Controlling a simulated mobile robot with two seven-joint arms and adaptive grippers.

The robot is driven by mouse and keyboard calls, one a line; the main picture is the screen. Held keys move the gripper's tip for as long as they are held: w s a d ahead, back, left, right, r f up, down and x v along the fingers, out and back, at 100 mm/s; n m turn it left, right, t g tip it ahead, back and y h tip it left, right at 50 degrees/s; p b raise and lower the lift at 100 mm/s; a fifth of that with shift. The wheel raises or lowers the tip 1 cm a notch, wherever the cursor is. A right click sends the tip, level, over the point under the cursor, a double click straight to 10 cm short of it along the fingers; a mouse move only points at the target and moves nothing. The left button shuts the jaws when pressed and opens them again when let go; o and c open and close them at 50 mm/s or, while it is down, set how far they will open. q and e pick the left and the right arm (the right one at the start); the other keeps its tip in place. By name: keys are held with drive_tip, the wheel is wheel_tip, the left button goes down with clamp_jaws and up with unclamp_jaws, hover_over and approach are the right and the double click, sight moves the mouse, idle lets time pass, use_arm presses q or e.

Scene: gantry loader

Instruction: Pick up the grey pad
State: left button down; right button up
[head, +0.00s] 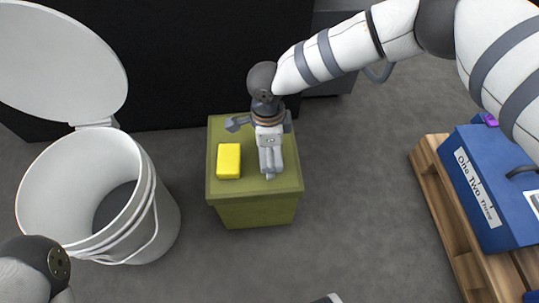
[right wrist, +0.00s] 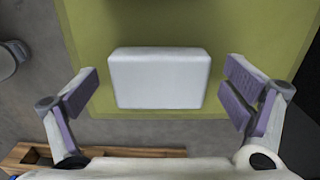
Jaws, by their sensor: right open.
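The grey pad (right wrist: 160,78) looks pale grey in the right wrist view and lies on the top of the green block (right wrist: 215,30). My right gripper (right wrist: 162,98) is open, with one finger off each short end of the pad and gaps on both sides. In the head view, my right gripper (head: 270,158) points down over the right half of the green block (head: 255,212). It hides the pad there. Only a part of my left arm shows at the lower left, and its gripper is out of sight.
A yellow block (head: 228,161) lies on the green block, left of my right gripper. An open white bucket (head: 160,215) with a raised lid (head: 60,65) stands at left. A blue case (head: 485,205) sits on a wooden pallet (head: 440,215) at right. Grey floor lies between.

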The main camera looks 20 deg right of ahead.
drive_tip(key=shift+r, duration=0.15)
drive_tip(key=c, duration=1.1)
wheel_tip(320, 180, up, 3)
drive_tip(key=shift+r+p, duration=0.15)
drive_tip(key=shift+p, duration=0.45)
use_arm(q)
wheel_tip(320, 180, up, 7)
drive_tip(key=w+t+p, duration=0.1)
drive_tip(key=w+p, duration=0.1)
drive_tip(key=p, duration=0.5)
drive_tip(key=shift+w+a, duration=0.25)
drive_tip(key=shift+w, duration=0.05)
use_arm(e)
drive_tip(key=s+a+r, duration=0.3)
drive_tip(key=s+r, duration=0.6)
drive_tip(key=s, duration=0.4)
drive_tip(key=shift+s+r, duration=0.35)
drive_tip(key=shift+s, duration=0.05)
use_arm(q)
drive_tip(key=shift+f, duration=0.1)
